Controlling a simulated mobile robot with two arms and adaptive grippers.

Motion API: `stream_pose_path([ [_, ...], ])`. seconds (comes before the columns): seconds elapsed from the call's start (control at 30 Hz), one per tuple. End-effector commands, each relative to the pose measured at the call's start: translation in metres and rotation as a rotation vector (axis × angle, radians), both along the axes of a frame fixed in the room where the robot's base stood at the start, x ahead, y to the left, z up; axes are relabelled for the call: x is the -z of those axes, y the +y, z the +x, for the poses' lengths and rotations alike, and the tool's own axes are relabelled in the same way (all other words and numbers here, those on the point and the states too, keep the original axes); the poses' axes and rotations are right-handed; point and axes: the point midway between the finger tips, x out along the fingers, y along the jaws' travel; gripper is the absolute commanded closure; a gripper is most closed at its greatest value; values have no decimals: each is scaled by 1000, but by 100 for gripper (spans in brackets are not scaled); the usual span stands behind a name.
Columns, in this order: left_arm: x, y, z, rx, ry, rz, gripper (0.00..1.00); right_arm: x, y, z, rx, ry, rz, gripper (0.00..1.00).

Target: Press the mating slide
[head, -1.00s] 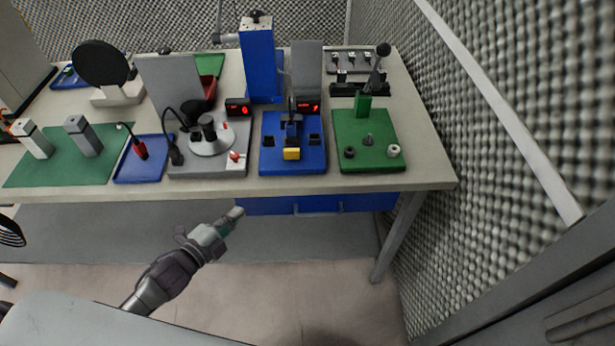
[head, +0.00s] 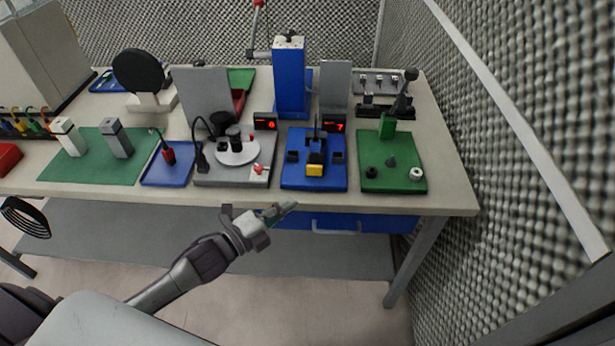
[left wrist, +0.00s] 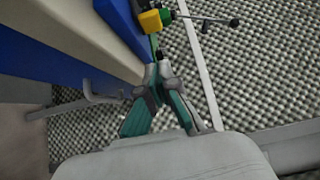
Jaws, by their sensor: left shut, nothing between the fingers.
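A blue fixture (head: 295,180) stands near the bench's front edge. On it is a dark slide-like part with a yellow block (head: 314,170) at its front; this appears to be the mating slide. The yellow block also shows at the top of the left wrist view (left wrist: 152,20). My left gripper (head: 288,207) is shut and empty, at the bench's front edge, left of and nearer than the yellow block, apart from it. In the left wrist view its fingertips (left wrist: 157,68) point toward the yellow block. My right gripper is not in view.
A grey station with a round white disc (head: 238,152) stands left of the blue fixture, a green lever plate (head: 400,182) right. A tall blue column (head: 290,80) rises behind. A blue drawer with a handle (head: 336,226) hangs below the bench. A foam wall closes the right side.

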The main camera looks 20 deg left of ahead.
Motion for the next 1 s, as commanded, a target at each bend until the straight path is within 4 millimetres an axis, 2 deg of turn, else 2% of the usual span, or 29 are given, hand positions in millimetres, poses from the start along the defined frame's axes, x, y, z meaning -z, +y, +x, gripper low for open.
stream_pose_path([
  [0.03,-5,-6,11,0,-5,-2,100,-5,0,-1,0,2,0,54],
  [0.3,-4,-32,60,-1,-2,0,100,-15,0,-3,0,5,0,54],
  [0.43,-3,-23,79,-2,-1,2,100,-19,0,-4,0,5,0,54],
  [0.63,-1,-20,92,0,0,0,100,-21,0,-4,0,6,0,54],
  [1.0,0,-19,93,0,0,0,100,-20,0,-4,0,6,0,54],
])
